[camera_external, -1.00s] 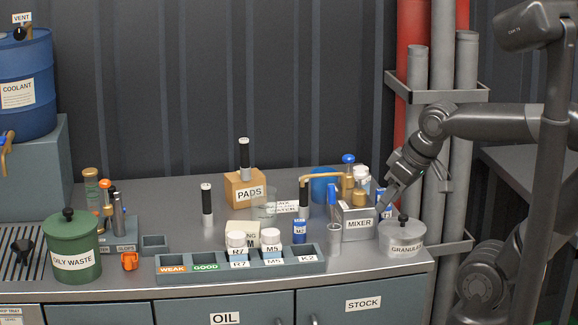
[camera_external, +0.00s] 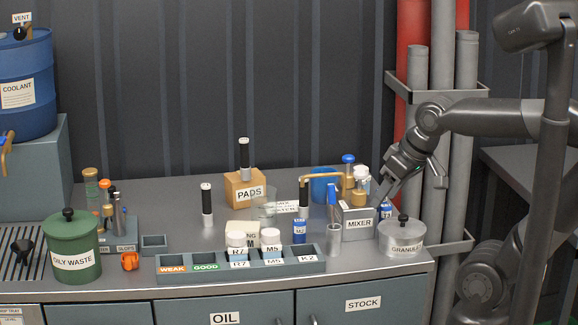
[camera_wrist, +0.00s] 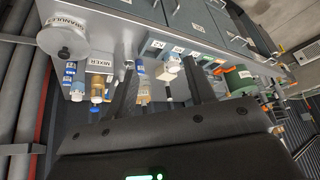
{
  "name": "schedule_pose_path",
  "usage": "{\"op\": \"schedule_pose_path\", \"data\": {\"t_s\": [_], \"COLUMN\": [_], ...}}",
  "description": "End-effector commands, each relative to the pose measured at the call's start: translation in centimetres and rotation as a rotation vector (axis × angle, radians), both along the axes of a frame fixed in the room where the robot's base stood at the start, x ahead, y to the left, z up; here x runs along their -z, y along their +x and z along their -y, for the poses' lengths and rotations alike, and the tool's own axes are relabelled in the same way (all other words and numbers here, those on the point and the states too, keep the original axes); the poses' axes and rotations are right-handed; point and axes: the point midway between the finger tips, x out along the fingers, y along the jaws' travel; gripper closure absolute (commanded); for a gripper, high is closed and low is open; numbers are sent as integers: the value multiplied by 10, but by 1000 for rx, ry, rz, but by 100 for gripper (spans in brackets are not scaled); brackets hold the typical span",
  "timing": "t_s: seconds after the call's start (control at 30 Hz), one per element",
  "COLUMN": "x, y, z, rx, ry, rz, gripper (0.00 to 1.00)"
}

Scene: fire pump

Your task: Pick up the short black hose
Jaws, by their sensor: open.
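My gripper (camera_external: 411,188) is open and empty, above the right end of the bench by the mixer box. Its two fingers also show in the wrist view (camera_wrist: 160,66), spread apart with bench items beyond them. I cannot pick out a short black hose for certain. Upright black cylinders with light bands stand on the bench: one left of centre (camera_external: 207,205), one at the pads block (camera_external: 244,156) and one behind the labelled rack (camera_external: 304,192). I cannot tell whether any is the hose. The gripper touches none of them.
The mixer box (camera_external: 358,224) and the granules pot (camera_external: 402,238) stand below my gripper. A labelled rack (camera_external: 172,262) with white-capped jars runs along the front. The oily waste can (camera_external: 75,240) is at left. Grey pipes (camera_external: 466,120) rise behind my arm.

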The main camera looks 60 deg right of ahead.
Motion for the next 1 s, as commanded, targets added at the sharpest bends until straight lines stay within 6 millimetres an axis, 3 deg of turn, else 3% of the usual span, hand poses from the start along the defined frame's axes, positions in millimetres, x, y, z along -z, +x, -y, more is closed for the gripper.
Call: {"op": "schedule_pose_path", "data": {"t_s": [0.17, 0.5, 0.77, 1.0], "x": [-27, -69, -77, -64], "y": [45, 164, 258, 342], "z": [7, 40, 80, 126], "rx": [227, 814, 1263, 1669], "ry": [152, 519, 781, 1008], "rz": [-13, -50, -77, -99], "gripper": [51, 51, 51, 51]}}
